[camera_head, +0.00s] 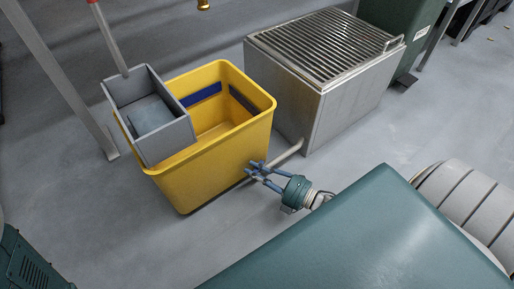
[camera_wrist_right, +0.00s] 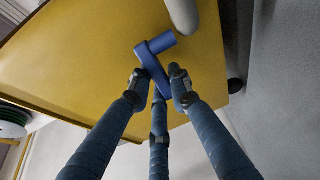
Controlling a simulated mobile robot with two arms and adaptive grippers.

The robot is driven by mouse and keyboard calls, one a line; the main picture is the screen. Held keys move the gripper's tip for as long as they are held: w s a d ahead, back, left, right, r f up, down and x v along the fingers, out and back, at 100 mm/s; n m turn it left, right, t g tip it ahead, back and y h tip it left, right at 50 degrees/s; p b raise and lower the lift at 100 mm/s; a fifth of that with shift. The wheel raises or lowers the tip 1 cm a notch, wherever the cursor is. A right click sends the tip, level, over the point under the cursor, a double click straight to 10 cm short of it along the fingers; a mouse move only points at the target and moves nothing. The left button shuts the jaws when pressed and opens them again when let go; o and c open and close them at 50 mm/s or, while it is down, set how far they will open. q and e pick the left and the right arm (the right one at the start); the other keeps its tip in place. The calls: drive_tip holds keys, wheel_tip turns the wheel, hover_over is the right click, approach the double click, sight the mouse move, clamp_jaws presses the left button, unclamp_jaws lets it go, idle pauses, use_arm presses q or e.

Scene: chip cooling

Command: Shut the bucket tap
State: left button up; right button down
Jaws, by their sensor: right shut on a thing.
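The yellow bucket (camera_head: 215,168) stands on the grey floor. Its outer wall fills much of the right wrist view (camera_wrist_right: 90,60). The blue tap (camera_wrist_right: 157,62) is low on that wall; in the head view my gripper hides it. My right gripper (camera_head: 256,169) is at the bucket's lower right side. In the right wrist view its blue fingers (camera_wrist_right: 157,84) are closed around the tap's lever, which lies at a slant between the fingertips. My left gripper is not in view.
A grey wringer box (camera_head: 150,118) with a handle sits on the bucket's left rim. A metal box with a slatted top (camera_head: 325,85) stands to the right. A pale pipe (camera_head: 289,154) runs between it and the bucket.

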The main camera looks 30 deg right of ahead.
drive_tip(key=shift+w+a+m+t+h+p, duration=0.1)
drive_tip(key=shift+w+m+t+h+p, duration=0.15)
drive_tip(key=shift+m+t+h+p, duration=0.5)
drive_tip(key=shift+g+h+b, duration=0.25)
drive_tip(key=shift+h+b, duration=0.05)
drive_tip(key=shift+h, duration=0.05)
drive_tip(key=c, duration=1.6)
unclamp_jaws()
drive_tip(key=shift+o, duration=0.2)
drive_tip(key=v, duration=1.2)
